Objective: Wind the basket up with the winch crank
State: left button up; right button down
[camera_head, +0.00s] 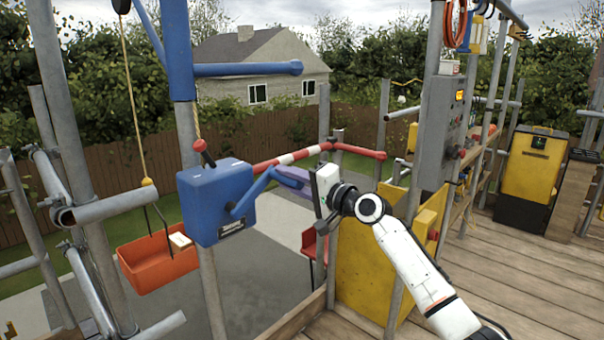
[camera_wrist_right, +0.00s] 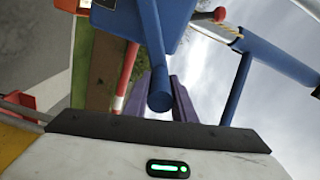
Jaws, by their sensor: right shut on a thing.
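The winch (camera_head: 213,200) is a blue box on a grey scaffold pole, with a short red-knobbed lever (camera_head: 204,152) on top. Its blue crank (camera_head: 248,197) slants up to the right. My right gripper (camera_head: 290,177) has purple fingers and is shut on the crank handle; in the right wrist view the handle's round blue end (camera_wrist_right: 160,97) lies between the fingers. The fingers partly hide the handle. The orange basket (camera_head: 158,262) hangs at the left by a yellow rope (camera_head: 133,95), beyond the scaffold pipes. My left gripper is not in view.
A red-and-white rail (camera_head: 290,158) runs just behind the crank. A blue post with an arm (camera_head: 247,69) stands above the winch. A yellow panel (camera_head: 362,262) and a grey control box (camera_head: 443,130) are at the right. Wooden decking (camera_head: 530,285) lies clear at the lower right.

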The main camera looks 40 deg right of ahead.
jog(key=shift+w+d+f+m, duration=0.1)
jog(key=shift+f+m, duration=0.5)
jog(key=shift+f, duration=0.25)
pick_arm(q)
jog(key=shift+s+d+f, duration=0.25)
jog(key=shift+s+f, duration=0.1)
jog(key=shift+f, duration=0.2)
pick_arm(e)
jog(key=shift+f+m, duration=0.4)
jog(key=shift+f, duration=0.1)
jog(key=c, duration=1.5)
grip_release()
jog(key=shift+c, duration=0.2)
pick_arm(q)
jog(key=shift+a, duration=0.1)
pick_arm(e)
jog(key=shift+o, duration=0.3)
jog(key=shift+r, duration=0.1)
jog(key=shift+d, duration=0.2)
